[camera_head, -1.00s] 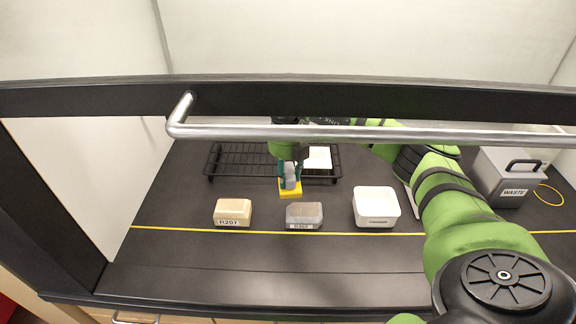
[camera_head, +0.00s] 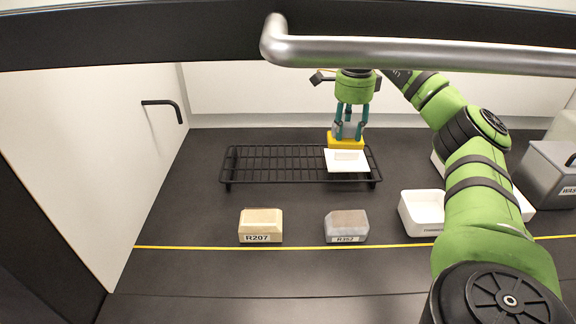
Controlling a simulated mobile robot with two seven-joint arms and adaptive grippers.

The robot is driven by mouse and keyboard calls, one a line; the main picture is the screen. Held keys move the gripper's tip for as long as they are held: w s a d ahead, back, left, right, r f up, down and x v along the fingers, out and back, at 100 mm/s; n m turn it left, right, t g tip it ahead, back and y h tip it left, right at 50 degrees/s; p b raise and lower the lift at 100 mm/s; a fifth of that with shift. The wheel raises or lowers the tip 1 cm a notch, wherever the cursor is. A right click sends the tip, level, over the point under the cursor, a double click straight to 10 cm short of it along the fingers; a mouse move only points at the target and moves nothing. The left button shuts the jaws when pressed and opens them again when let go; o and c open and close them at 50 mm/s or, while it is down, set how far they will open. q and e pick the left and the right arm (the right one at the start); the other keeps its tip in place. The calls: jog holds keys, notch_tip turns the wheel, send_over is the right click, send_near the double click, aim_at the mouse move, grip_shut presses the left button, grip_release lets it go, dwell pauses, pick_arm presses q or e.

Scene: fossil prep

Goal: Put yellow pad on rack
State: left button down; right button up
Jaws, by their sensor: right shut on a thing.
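The yellow pad (camera_head: 346,142) is a small yellow block with a grey upper part. My right gripper (camera_head: 350,128) points down and is shut on the yellow pad, holding it over the back right part of the rack. The black wire rack (camera_head: 275,163) stands on the dark worktop. A white square tile (camera_head: 346,162) lies on the rack's right part, just in front of the pad in the picture. I cannot tell whether the pad touches the rack. My left gripper is not in view.
A beige block labelled R207 (camera_head: 261,225) and a grey block (camera_head: 347,226) stand in front of the rack. A white bin (camera_head: 421,212) and a grey waste box (camera_head: 552,174) are to the right. A metal bar (camera_head: 420,53) crosses the top. The rack's left part is bare.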

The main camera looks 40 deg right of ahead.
jog(key=shift+d, duration=0.15)
jog(key=shift+w+f+n, duration=0.1)
jog(key=shift+w+n, duration=0.15)
jog(key=shift+n, duration=0.05)
jog(key=w+a+f+p, duration=0.1)
jog(key=w+f, duration=0.1)
jog(key=w, duration=0.1)
jog(key=w+a+f+p, duration=0.1)
jog(key=w+a+f, duration=0.1)
jog(key=w, duration=0.1)
jog(key=w+a+f+p, duration=0.1)
jog(key=w+a+f, duration=0.1)
jog(key=w, duration=0.1)
jog(key=shift+w+f, duration=0.2)
jog(key=shift+w, duration=0.05)
notch_tip(320, 180, down, 4)
jog(key=shift+r+p, duration=0.25)
jog(key=shift+p, duration=0.55)
jog(key=shift+f, duration=0.3)
jog(key=shift+w+f, duration=0.1)
